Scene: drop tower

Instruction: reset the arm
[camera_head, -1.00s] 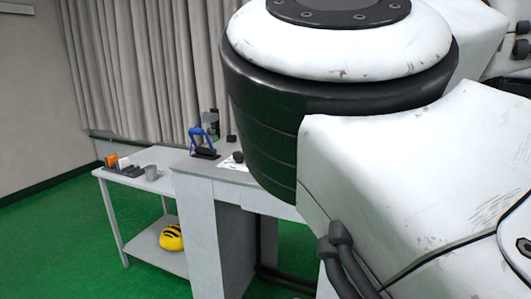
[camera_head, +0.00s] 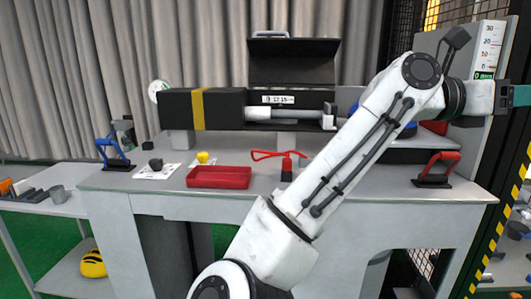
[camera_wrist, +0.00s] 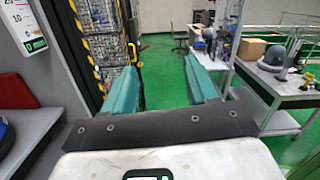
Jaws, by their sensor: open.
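My white arm stretches up and to the right across the workbench in the head view. My gripper (camera_head: 520,95) is at the far right edge there, partly cut off by the picture, with a teal finger showing. In the wrist view my gripper (camera_wrist: 163,88) has its two teal fingers wide apart, with nothing between them. It points over open green floor, near the scale panel (camera_wrist: 22,22) at the left.
The workbench (camera_head: 330,200) carries a red tray (camera_head: 219,178), red glasses (camera_head: 275,155), a black box with open lid (camera_head: 292,62), and blue (camera_head: 112,150) and red-handled (camera_head: 437,170) tools. A hazard-striped post (camera_head: 497,225) stands right. A side table (camera_wrist: 285,92) stands right in the wrist view.

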